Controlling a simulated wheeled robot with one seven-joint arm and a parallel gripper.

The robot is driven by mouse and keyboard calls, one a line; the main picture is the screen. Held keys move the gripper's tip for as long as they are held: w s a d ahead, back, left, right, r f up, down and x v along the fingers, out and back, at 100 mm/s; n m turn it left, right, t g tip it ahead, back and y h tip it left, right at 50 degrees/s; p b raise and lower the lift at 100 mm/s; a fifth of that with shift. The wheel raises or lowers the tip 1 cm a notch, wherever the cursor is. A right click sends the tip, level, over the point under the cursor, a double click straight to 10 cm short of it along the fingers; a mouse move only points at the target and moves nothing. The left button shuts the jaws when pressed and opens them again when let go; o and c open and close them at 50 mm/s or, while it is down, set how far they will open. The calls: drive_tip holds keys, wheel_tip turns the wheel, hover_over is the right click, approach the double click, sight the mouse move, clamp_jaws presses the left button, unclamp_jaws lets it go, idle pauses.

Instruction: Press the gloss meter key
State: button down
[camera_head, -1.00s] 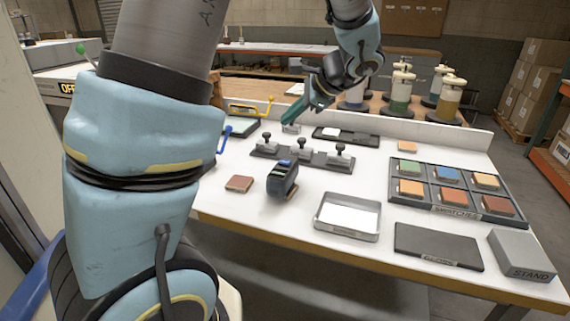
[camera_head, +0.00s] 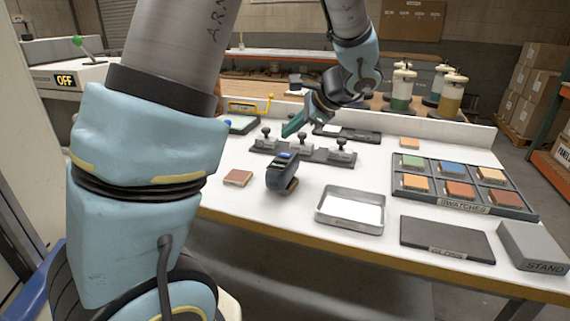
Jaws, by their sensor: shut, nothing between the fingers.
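The gloss meter (camera_head: 281,177) is a dark upright device on the white table, near its front edge. A small blue key (camera_head: 286,155) shows on its top. My gripper (camera_head: 287,133) has teal fingers, shut and empty, pointing down and to the left. In the picture its tips are just above the meter's key, over the rack of dispensers behind the meter. They look apart from the meter; the exact height is hard to tell.
A grey bar with three black-knobbed levers (camera_head: 264,152) stands behind the meter. A reddish tile (camera_head: 237,178) lies left of it. A metal tray (camera_head: 347,223) with a white sheet, a swatch box (camera_head: 437,193), a dark pad (camera_head: 447,254) and a grey stand (camera_head: 534,264) are to the right.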

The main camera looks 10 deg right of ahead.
sight(290, 155)
drive_tip(key=shift+f+b, duration=0.6)
drive_tip(key=shift+f, duration=0.8)
drive_tip(key=shift+f, duration=0.1)
idle(0.8)
drive_tip(key=shift+f+b, duration=0.3)
drive_tip(key=shift+f, duration=0.35)
idle(0.6)
drive_tip(key=shift+r, duration=0.1)
drive_tip(key=shift+r+p, duration=0.4)
drive_tip(key=shift+r, duration=0.3)
wheel_tip(290, 155, up, 5)
drive_tip(key=p, duration=0.4)
idle(0.3)
